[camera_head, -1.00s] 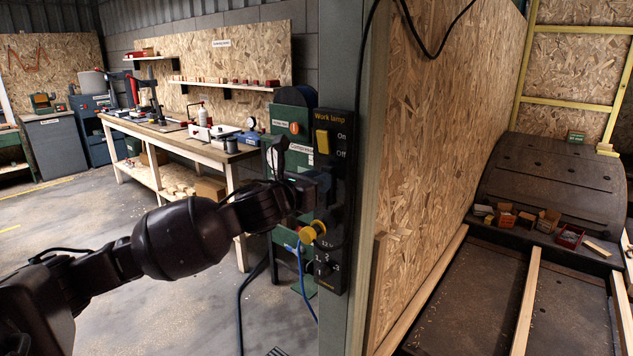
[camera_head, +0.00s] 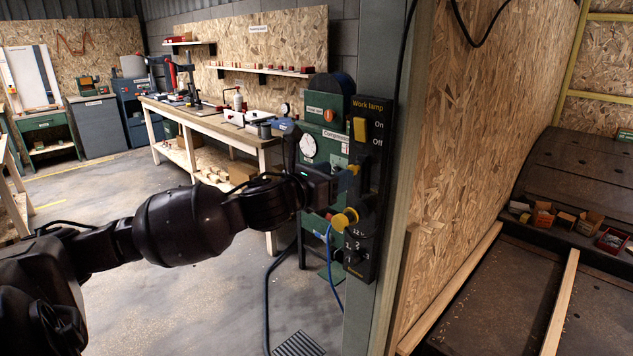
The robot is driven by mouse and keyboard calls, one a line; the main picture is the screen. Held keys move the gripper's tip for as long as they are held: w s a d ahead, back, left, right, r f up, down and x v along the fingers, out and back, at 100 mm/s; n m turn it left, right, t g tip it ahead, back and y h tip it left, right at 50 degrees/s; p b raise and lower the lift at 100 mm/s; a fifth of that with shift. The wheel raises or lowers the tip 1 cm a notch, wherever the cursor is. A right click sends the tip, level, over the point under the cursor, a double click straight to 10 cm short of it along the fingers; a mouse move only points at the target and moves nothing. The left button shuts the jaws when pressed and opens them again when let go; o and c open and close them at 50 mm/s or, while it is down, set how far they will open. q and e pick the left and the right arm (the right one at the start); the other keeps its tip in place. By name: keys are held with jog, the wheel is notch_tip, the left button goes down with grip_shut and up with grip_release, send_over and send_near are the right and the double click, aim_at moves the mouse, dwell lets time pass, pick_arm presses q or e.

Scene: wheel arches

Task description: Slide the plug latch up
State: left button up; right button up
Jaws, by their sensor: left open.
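A black control panel (camera_head: 380,160) labelled "Work lamp" is mounted on a grey post, with a yellow switch (camera_head: 360,129) beside the words On and Off. Lower down, a yellow round plug (camera_head: 345,218) sticks out to the left, with a dark knob (camera_head: 352,257) beneath it. A small yellow piece (camera_head: 353,169) shows at the gripper's tip; I cannot tell whether it is the plug latch. My left gripper (camera_head: 342,186) is open at the panel, between switch and plug. It hides part of the panel, and contact is unclear. My right gripper is out of view.
A wooden workbench (camera_head: 215,125) is at the back. A chipboard wall (camera_head: 475,130) is right of the post. The floor at left is open.

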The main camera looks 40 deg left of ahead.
pick_arm(q)
jog(key=shift+s+a, duration=0.2)
jog(key=shift+s, duration=2.2)
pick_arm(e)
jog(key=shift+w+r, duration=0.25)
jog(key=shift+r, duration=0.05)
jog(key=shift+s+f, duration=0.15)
